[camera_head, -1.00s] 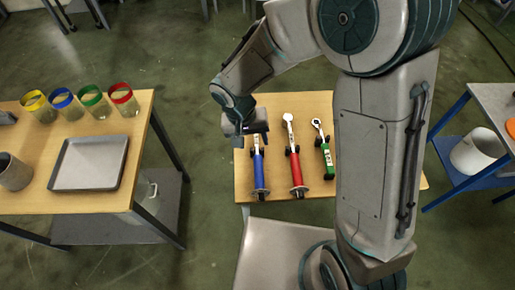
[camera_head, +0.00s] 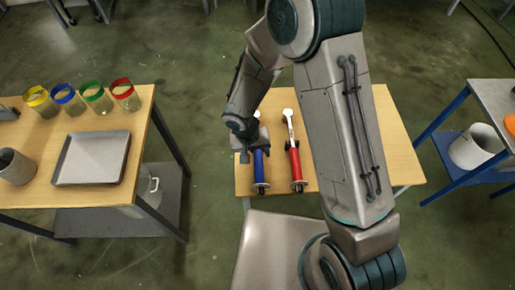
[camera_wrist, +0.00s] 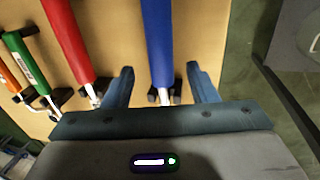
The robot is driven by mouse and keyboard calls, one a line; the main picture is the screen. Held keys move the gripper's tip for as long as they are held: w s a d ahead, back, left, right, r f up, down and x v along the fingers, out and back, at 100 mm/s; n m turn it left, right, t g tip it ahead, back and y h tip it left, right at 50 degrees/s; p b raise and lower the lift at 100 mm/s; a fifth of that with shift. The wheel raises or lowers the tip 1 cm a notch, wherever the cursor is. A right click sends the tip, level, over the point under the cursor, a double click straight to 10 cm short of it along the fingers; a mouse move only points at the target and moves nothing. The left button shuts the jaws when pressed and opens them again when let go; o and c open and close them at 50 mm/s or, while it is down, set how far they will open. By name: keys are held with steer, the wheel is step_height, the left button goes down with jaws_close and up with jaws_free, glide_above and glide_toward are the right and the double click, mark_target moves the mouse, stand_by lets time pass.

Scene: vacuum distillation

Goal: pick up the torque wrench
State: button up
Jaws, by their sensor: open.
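Several torque wrenches with coloured handles lie side by side on a wooden table. The blue-handled wrench (camera_head: 259,168) is leftmost in the head view, with the red-handled wrench (camera_head: 295,162) to its right. In the wrist view, the blue handle (camera_wrist: 158,40) runs between the spread fingers of my gripper (camera_wrist: 159,72), apart from both. The red (camera_wrist: 68,40), green (camera_wrist: 25,62) and orange (camera_wrist: 10,82) handles lie left of the fingers there. My gripper (camera_head: 245,150) is open and empty over the blue wrench. My arm hides the green and orange wrenches in the head view.
The wrenches rest on dark supports on the wooden table (camera_head: 395,150). A left table holds a metal tray (camera_head: 92,158), a grey cup (camera_head: 15,167) and several jars with coloured rims (camera_head: 125,95). A right table has a white bucket (camera_head: 474,147) on its lower shelf.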

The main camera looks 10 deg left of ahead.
mark_target(257, 156)
steer(key=shift+w+d+f, duration=0.1)
steer(key=shift+f, duration=0.75)
steer(key=shift+w+d+f, duration=0.1)
steer(key=shift+f, duration=0.7)
jaws_close()
steer(key=shift+p, duration=0.3)
steer(key=shift+r, duration=0.1)
